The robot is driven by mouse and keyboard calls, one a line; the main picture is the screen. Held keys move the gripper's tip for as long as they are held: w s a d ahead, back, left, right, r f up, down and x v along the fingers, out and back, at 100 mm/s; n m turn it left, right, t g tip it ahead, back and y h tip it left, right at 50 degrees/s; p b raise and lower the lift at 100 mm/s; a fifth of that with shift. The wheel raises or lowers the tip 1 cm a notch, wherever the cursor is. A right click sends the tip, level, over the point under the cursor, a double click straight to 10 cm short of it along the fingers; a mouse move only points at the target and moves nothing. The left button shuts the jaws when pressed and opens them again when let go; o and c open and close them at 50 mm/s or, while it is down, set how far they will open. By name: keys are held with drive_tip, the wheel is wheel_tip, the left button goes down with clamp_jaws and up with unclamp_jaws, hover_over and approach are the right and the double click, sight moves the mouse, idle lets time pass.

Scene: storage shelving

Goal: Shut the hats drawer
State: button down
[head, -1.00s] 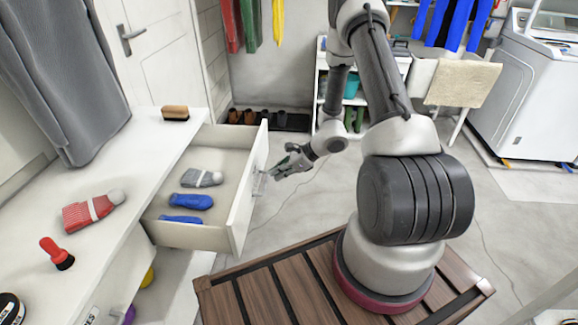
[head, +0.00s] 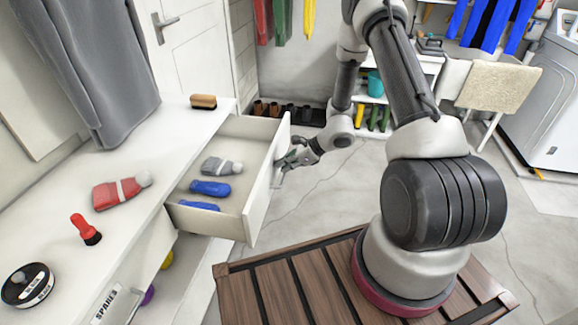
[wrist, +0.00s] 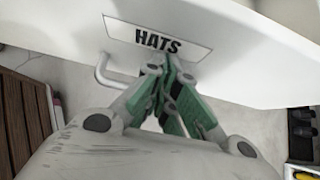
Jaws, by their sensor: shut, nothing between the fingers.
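The hats drawer (head: 262,196) stands pulled out from the white cabinet, with a grey hat (head: 221,166) and blue hats (head: 209,188) inside. In the wrist view its white front (wrist: 235,48) carries a label reading HATS (wrist: 158,40), with a bar handle (wrist: 112,75) below it. My gripper (head: 285,162) is at the outer side of the drawer front. In the wrist view the gripper's green-padded fingers (wrist: 166,72) are shut and empty, with tips close under the label beside the handle. I cannot tell whether they touch the front.
A red hat (head: 121,191), a red brush (head: 85,229), a wooden brush (head: 203,101) and a black round tin (head: 28,285) lie on the cabinet top. A drawer labelled SPARES (head: 106,303) is nearer, open with colored items. Floor right of the hats drawer is clear.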

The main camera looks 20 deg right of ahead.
drive_tip(key=w+a, duration=0.4)
drive_tip(key=a, duration=0.3)
drive_tip(key=w+a, duration=0.4)
drive_tip(key=a, duration=0.3)
drive_tip(key=w+a, duration=0.4)
drive_tip(key=a, duration=0.3)
drive_tip(key=shift+w+a, duration=0.2)
drive_tip(key=shift+a, duration=0.05)
drive_tip(key=shift+w+a+r, duration=0.1)
drive_tip(key=shift+w+a, duration=0.05)
drive_tip(key=shift+a, duration=0.05)
